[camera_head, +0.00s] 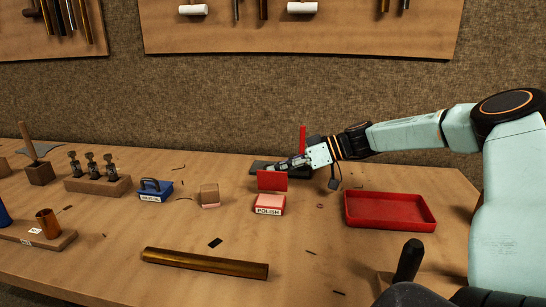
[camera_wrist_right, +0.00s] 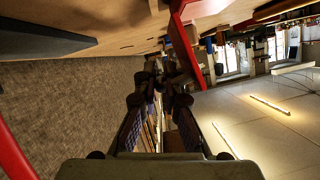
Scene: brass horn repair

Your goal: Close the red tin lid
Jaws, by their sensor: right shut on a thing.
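The red tin (camera_head: 269,205), labelled POLISH, stands on the bench in the middle of the head view. Its red lid (camera_head: 272,181) stands up steeply at the tin's back edge, so the tin is open. My right gripper (camera_head: 282,166) reaches in from the right and is shut at the lid's upper edge; the exact contact is hard to see. In the right wrist view, the dark fingers (camera_wrist_right: 162,85) are close together, beside a red edge (camera_wrist_right: 186,45) that looks like the lid. My left gripper is not in view.
A red tray (camera_head: 390,225) lies to the right of the tin. A small wooden block (camera_head: 210,195) and a blue tin (camera_head: 155,190) stand to the left. A brass tube (camera_head: 205,263) lies in front. A red upright bar (camera_head: 302,138) rises behind my right gripper.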

